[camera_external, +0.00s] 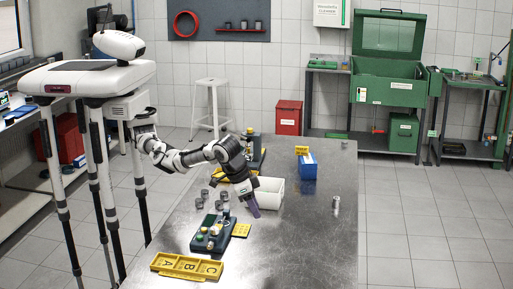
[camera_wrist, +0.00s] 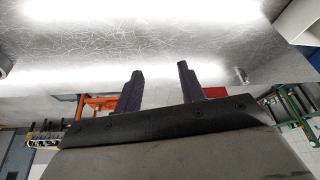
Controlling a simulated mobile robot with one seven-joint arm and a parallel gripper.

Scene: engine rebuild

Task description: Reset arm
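My arm reaches from my white body over the metal table (camera_external: 300,240), with my gripper (camera_external: 254,208) pointing down and to the right near the table's middle. In the wrist view my gripper (camera_wrist: 159,72) shows two dark fingers standing apart with nothing between them. A small metal cylinder (camera_wrist: 240,76) shows in the wrist view, to the right of the fingers and apart from them. The gripper is in front of a white bin (camera_external: 270,192), partly hiding it; the exact gap to the table is hard to tell.
Several grey metal parts (camera_external: 222,195) sit behind. A blue box (camera_external: 309,168) stands at the back, a metal cylinder (camera_external: 336,203) at right. The table's front right is clear.

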